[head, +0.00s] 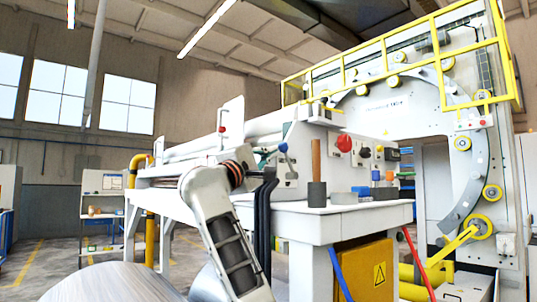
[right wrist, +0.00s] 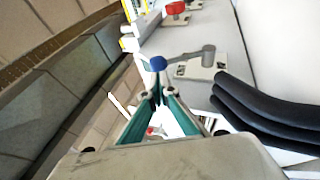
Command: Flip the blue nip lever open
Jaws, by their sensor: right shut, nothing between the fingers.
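The blue nip lever has a round blue knob (head: 283,148) on the side of the white machine, left of the red knob in the head view. In the right wrist view its blue knob (right wrist: 158,63) ends a grey arm (right wrist: 185,56) that runs right to a pivot on a pale plate. My right gripper (right wrist: 158,98) has teal fingers that meet at the tips, shut and empty. The tips point at the blue knob and appear just short of it; I cannot tell whether they touch. In the head view this gripper (head: 264,159) is small beside the lever. My left gripper is not in view.
Black hoses (right wrist: 265,115) hang close to the right of the gripper; they also show in the head view (head: 266,225). A red knob (head: 344,143) sits right of the lever. A white ledge (head: 310,211) below holds a brown stick in a dark block and several small items.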

